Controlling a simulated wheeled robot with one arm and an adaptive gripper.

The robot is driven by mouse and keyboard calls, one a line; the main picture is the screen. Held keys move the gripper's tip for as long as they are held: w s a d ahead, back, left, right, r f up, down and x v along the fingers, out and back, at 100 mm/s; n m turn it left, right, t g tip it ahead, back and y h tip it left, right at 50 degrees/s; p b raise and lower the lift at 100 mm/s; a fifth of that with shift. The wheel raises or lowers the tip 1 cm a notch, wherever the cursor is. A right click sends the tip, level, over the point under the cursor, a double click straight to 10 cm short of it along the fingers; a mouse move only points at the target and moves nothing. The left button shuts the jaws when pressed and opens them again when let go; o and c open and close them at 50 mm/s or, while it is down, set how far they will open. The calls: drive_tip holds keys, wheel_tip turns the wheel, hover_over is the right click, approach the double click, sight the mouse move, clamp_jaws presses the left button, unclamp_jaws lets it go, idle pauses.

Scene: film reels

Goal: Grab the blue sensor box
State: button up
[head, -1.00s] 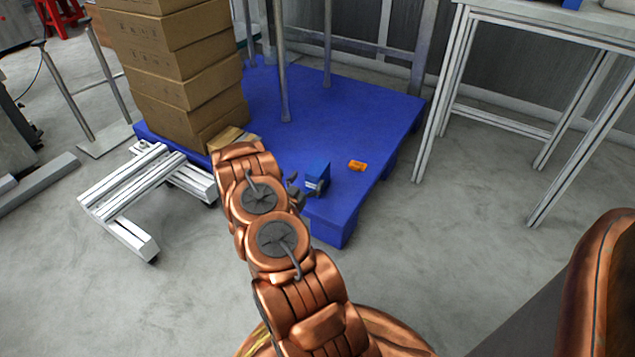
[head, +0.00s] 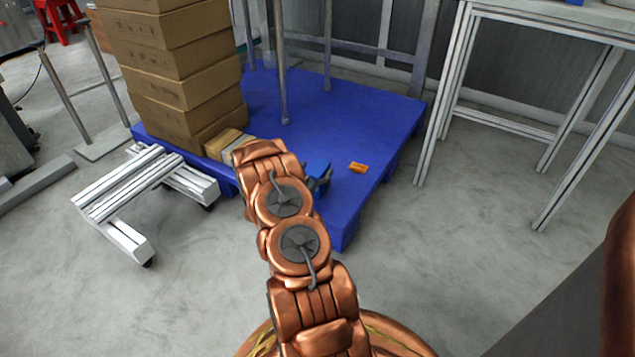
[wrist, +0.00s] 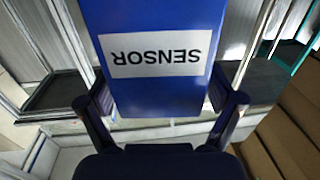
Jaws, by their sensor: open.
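The blue sensor box (wrist: 160,95) fills the upper middle of the wrist view, with a white label reading SENSOR upside down. My gripper (wrist: 165,103) is open, with one dark finger on each side of the box's near end. I cannot tell whether either finger touches it. In the head view the box (head: 317,167) sits on the blue pallet (head: 375,125), mostly hidden behind my arm. Only the dark edge of my gripper (head: 321,183) shows there, beside the box.
A small orange item (head: 358,168) lies on the pallet right of the box. Stacked cardboard boxes (head: 185,75) stand on the pallet's left. Metal posts (head: 327,50) rise from the pallet. A white aluminium frame (head: 140,195) is at left, and a table (head: 550,30) at right.

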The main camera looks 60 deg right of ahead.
drive_tip(key=shift+c, duration=0.4)
clamp_jaws()
idle(0.4)
